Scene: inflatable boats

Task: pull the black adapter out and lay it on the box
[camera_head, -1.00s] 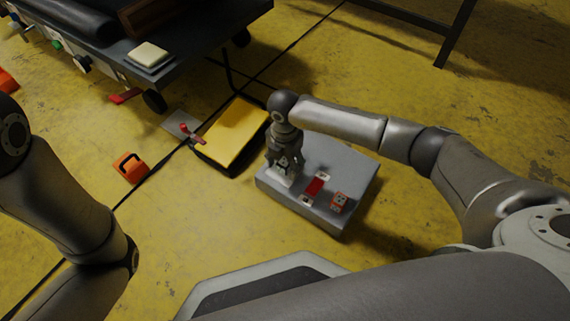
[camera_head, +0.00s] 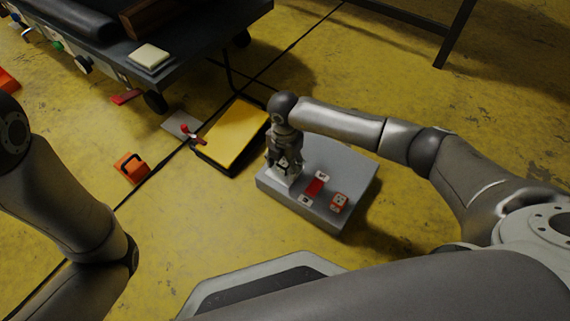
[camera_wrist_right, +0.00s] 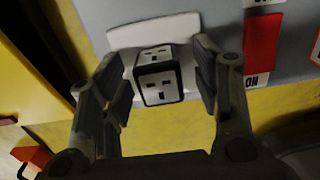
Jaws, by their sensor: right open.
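The black adapter (camera_wrist_right: 158,75), a block with pale socket faces and dark edges, sits at a white strip (camera_wrist_right: 154,31) on the grey box (camera_wrist_right: 221,22). In the head view the grey box (camera_head: 345,163) stands on the floor, and the gripper largely hides the adapter. My right gripper (camera_head: 286,170) points down over the box's left part. In the right wrist view its open fingers (camera_wrist_right: 157,62) stand on both sides of the adapter, with visible gaps. My left arm shows at the left, but its gripper is out of view.
A red switch (camera_head: 315,186) and an orange-red socket block (camera_head: 339,202) are on the grey box near its front. A yellow-topped case (camera_head: 232,132) lies left of it. An orange item (camera_head: 131,167) is on the floor. A dark cart (camera_head: 185,45) stands behind.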

